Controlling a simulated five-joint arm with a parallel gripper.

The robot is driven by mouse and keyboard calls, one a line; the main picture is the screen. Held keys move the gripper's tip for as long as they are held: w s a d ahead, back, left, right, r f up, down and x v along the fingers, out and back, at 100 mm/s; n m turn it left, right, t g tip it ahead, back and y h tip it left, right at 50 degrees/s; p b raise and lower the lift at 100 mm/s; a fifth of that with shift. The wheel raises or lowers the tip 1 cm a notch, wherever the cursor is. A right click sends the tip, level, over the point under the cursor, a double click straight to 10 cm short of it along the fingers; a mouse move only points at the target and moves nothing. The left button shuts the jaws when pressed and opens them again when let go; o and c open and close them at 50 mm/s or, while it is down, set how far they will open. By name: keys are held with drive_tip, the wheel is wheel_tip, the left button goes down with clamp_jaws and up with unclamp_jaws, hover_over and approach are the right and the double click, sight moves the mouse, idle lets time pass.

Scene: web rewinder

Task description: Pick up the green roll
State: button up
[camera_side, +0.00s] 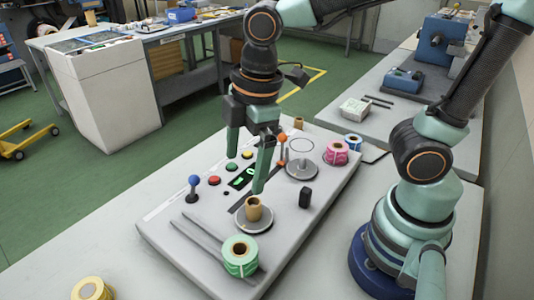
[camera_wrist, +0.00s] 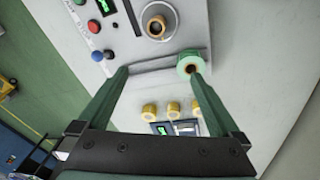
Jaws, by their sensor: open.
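The green roll (camera_side: 240,257) stands on the grey panel near its front end, with a brown core showing on top. In the wrist view the green roll (camera_wrist: 189,65) lies at the tip of the right finger, which partly overlaps it. My gripper (camera_side: 246,170) is open and empty above the panel, its two green fingers pointing down. In the side view it is above and behind the roll, with one fingertip close to the cardboard core (camera_side: 254,208) on the front spindle disc. In the wrist view my gripper (camera_wrist: 160,74) has its fingers wide apart.
A blue-knobbed lever (camera_side: 194,185), buttons and an orange-topped post (camera_side: 282,145) stand up from the panel. A yellow roll (camera_side: 91,289) lies on the table in front.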

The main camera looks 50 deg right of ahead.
drive_tip(key=s+a+f+n+g, duration=0.2)
drive_tip(key=s+a+n, duration=0.1)
drive_tip(key=a+n, duration=0.3)
hover_over(240, 251)
wheel_tip(240, 251, down, 7)
drive_tip(key=shift+n+h, duration=0.4)
drive_tip(key=shift+s+a+f, duration=0.15)
drive_tip(key=shift+f, duration=0.75)
drive_tip(key=shift+s+a+f, duration=0.1)
drive_tip(key=shift+s+f, duration=0.05)
drive_tip(key=shift+f, duration=0.7)
drive_tip(key=shift+s+a+f, duration=0.15)
drive_tip(key=shift+f, duration=0.75)
drive_tip(key=c, duration=1.4)
drive_tip(key=shift+r, duration=0.1)
wheel_tip(240, 251, up, 20)
drive_tip(key=shift+f, duration=0.1)
